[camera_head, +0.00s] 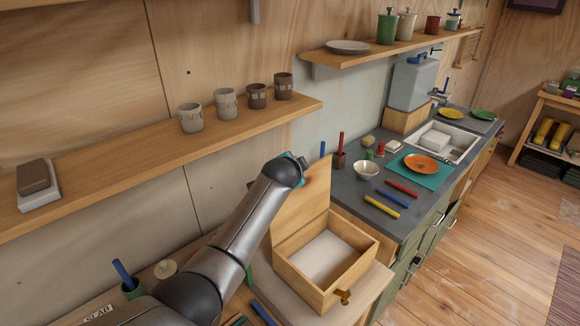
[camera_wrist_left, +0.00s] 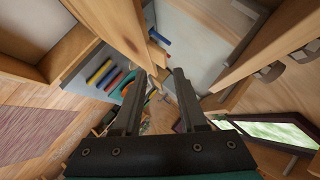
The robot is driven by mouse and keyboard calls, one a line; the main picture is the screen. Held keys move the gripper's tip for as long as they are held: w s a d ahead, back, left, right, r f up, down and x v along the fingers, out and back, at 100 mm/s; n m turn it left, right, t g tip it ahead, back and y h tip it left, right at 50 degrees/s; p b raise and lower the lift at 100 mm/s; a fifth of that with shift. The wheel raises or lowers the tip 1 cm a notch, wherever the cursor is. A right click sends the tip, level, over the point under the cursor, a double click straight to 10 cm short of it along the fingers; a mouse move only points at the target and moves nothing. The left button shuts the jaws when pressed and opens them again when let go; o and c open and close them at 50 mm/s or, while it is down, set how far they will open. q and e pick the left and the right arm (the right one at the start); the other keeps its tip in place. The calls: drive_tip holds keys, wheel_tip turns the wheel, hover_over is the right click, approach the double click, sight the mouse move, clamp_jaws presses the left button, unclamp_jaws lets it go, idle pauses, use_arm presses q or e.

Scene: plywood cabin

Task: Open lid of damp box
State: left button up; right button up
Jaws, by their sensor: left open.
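The damp box is a light wooden box (camera_head: 365,262) on the bench in the head view, with a pale floor inside and a small brass-coloured catch on its front. Its lid (camera_head: 302,208) stands up at the back, so the box is open. My left arm reaches in from the lower left, and its wrist end is beside the lid's upper left edge. The fingers are hidden in the head view, and I cannot tell whether they touch the lid. In the left wrist view my left gripper (camera_wrist_left: 160,75) is open, with nothing visible held between its fingers. My right gripper is not in view.
A wall shelf (camera_head: 130,150) with several cups runs behind my arm. A grey counter (camera_head: 365,205) right of the box holds a bowl (camera_head: 367,170), an orange plate (camera_head: 421,165) and coloured tools. Floor at right is mostly clear.

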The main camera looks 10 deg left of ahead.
use_arm(q)
drive_tip(key=v, duration=0.9)
drive_tip(key=shift+s+p, duration=0.2)
drive_tip(key=shift+p, duration=0.15)
